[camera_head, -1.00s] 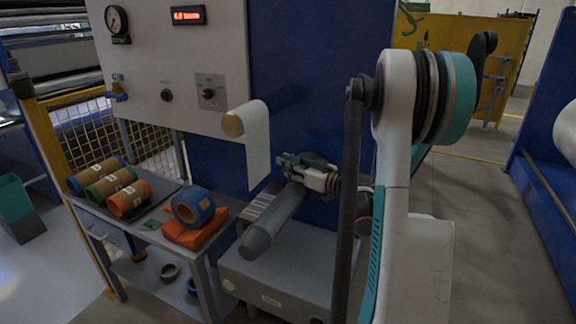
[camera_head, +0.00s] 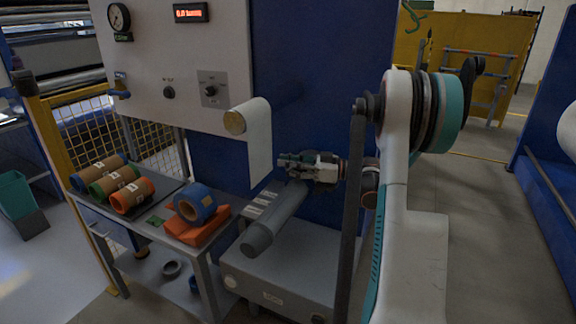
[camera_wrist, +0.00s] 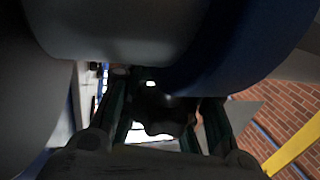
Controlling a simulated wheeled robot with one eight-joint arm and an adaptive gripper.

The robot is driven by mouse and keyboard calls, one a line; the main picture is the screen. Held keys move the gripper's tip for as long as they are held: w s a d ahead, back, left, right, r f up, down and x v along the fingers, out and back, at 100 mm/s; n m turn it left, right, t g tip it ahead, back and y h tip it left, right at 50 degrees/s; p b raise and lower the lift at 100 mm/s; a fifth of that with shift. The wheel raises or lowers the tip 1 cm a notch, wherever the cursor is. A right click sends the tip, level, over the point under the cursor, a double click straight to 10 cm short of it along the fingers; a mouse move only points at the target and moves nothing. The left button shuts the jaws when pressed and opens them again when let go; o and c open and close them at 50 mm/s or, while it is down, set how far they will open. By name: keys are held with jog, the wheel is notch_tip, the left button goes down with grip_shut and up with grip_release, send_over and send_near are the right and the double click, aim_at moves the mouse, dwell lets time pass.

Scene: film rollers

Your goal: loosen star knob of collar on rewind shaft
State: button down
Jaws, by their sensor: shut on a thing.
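The rewind shaft (camera_head: 276,217) is a thick grey cylinder sticking out from the blue machine wall, above a grey cabinet. My gripper (camera_head: 290,163) is at the inner end of the shaft, close to the wall. In the wrist view a dark, lobed star knob (camera_wrist: 165,117) sits between the two fingers of my gripper (camera_wrist: 163,105), which are shut on it. A blue curved rim (camera_wrist: 243,48), likely the collar, and a grey rounded surface (camera_wrist: 110,30) fill the top of that view. In the head view my gripper hides the knob and collar.
A side table (camera_head: 150,232) at left holds several cored rolls and a blue ring (camera_head: 195,204) on an orange block (camera_head: 197,228). A white film web (camera_head: 258,145) hangs from a roller just above left of my gripper. A grey cabinet (camera_head: 270,285) stands below the shaft.

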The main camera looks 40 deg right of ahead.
jog(key=c, duration=1.3)
grip_release()
jog(key=shift+d, duration=0.1)
notch_tip(320, 180, up, 10)
